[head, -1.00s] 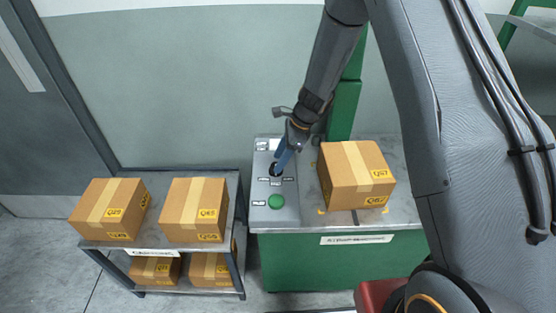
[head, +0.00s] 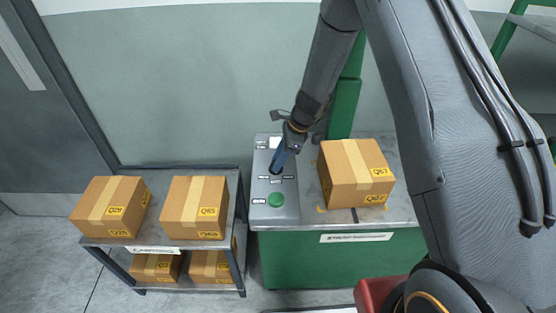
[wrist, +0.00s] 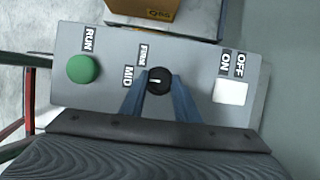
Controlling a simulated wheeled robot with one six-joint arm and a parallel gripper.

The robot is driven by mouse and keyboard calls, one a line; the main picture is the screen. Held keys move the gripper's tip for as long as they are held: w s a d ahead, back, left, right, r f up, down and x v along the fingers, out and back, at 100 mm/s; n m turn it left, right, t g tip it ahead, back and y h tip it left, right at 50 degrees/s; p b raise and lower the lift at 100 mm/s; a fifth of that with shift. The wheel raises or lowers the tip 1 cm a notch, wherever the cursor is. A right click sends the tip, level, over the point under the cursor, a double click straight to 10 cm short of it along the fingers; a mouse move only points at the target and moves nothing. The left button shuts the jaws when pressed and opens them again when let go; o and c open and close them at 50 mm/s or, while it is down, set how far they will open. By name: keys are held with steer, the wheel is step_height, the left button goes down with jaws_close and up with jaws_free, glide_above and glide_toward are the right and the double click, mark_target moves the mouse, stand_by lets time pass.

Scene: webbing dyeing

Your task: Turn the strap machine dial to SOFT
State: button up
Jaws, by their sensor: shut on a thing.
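The strap machine's grey control panel (head: 262,218) is on the left of the green machine's top. Its black round dial (wrist: 158,81) shows in the wrist view, with a white pointer mark lying sideways towards the MID label (wrist: 128,76). A FIRM label (wrist: 143,53) sits beside it; I cannot see a SOFT label, and the left finger covers part of that side. My gripper (wrist: 159,88) has its blue fingers on either side of the dial, shut on it. In the head view my gripper (head: 279,160) reaches down to the panel and mostly hides the dial.
A green RUN button (wrist: 83,69) and a white OFF/ON switch (wrist: 230,92) flank the dial. A cardboard box (head: 350,175) stands on the machine right of the panel. A trolley (head: 188,252) with several boxes stands left.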

steer(key=n+b, duration=0.1)
steer(key=n+g+b, duration=0.1)
steer(key=n, duration=0.1)
steer(key=n+b, duration=0.1)
steer(key=shift+w+n+g, duration=0.25)
steer(key=shift+n+g, duration=0.05)
steer(key=shift+a+n+g+h+b, duration=0.1)
steer(key=shift+n+g+h+b, duration=0.55)
steer(key=shift+n+b, duration=1.1)
steer(key=shift+n, duration=0.45)
steer(key=o, duration=1)
steer(key=shift+o, duration=0.2)
steer(key=b+v, duration=0.2)
steer(key=v, duration=0.6)
